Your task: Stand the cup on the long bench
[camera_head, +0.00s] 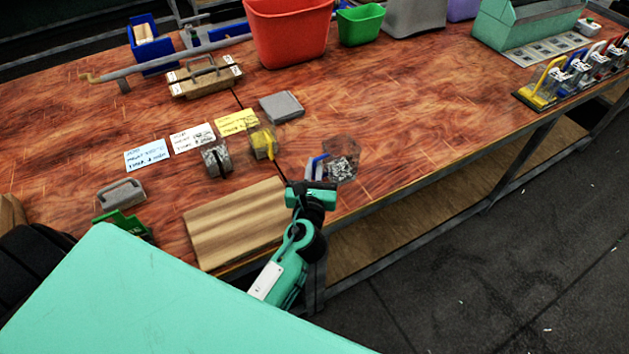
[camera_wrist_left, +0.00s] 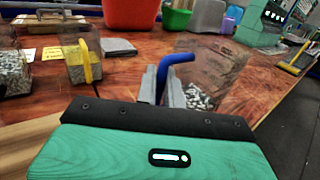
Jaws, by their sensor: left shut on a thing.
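The cup (camera_head: 343,170) is clear, with a blue handle and small metal pieces inside. It is near the front edge of the long bench (camera_head: 400,120), upright or nearly so. I cannot tell whether its base touches the bench top. My left gripper (camera_head: 317,170) is at the cup's handle side. In the left wrist view the gripper (camera_wrist_left: 163,88) is shut on the blue handle, and the clear cup (camera_wrist_left: 203,82) shows just beyond it to the right. The metal pieces lie low in the cup. My right gripper is in neither view.
A wooden board (camera_head: 235,222) lies left of the cup. A yellow-handled clear cup (camera_head: 262,142), another container (camera_head: 216,159), paper notes (camera_head: 192,138) and a grey block (camera_head: 281,106) are behind. A red bin (camera_head: 288,35) stands farther back. The bench top right of the cup is clear.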

